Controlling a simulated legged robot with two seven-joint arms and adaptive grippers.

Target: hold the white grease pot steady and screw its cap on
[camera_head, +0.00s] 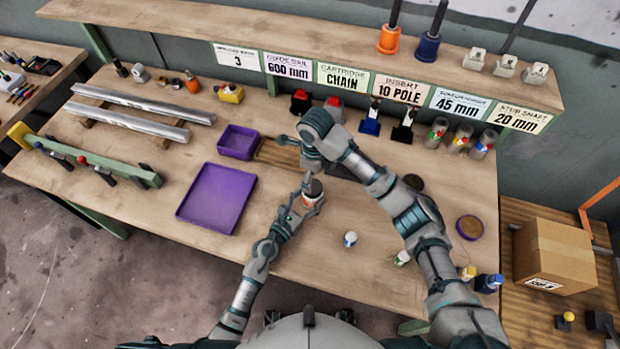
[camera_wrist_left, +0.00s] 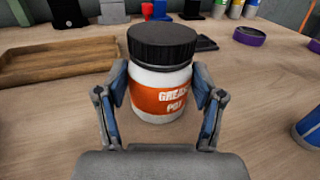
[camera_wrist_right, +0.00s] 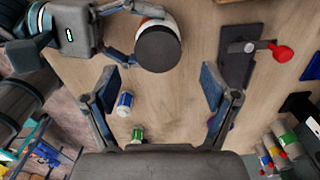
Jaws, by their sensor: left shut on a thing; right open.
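The white grease pot (camera_wrist_left: 160,85) has an orange label and stands upright on the bench. My left gripper (camera_wrist_left: 162,100) is shut around its body from both sides, and the pot also shows in the head view (camera_head: 313,199). The black ribbed cap (camera_wrist_left: 162,40) sits on top of the pot; I cannot tell how tight it is. In the right wrist view the cap (camera_wrist_right: 158,48) is seen from above, beyond the fingertips. My right gripper (camera_wrist_right: 158,75) is open and empty, above and beside the pot.
A purple tray (camera_head: 217,197) and a purple bin (camera_head: 238,142) lie left of the pot. A wooden tray (camera_wrist_left: 58,66) is behind it. A small white-and-blue bottle (camera_head: 350,239) stands to its right. A dark plate with a red-knobbed lever (camera_wrist_right: 240,55) is nearby.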

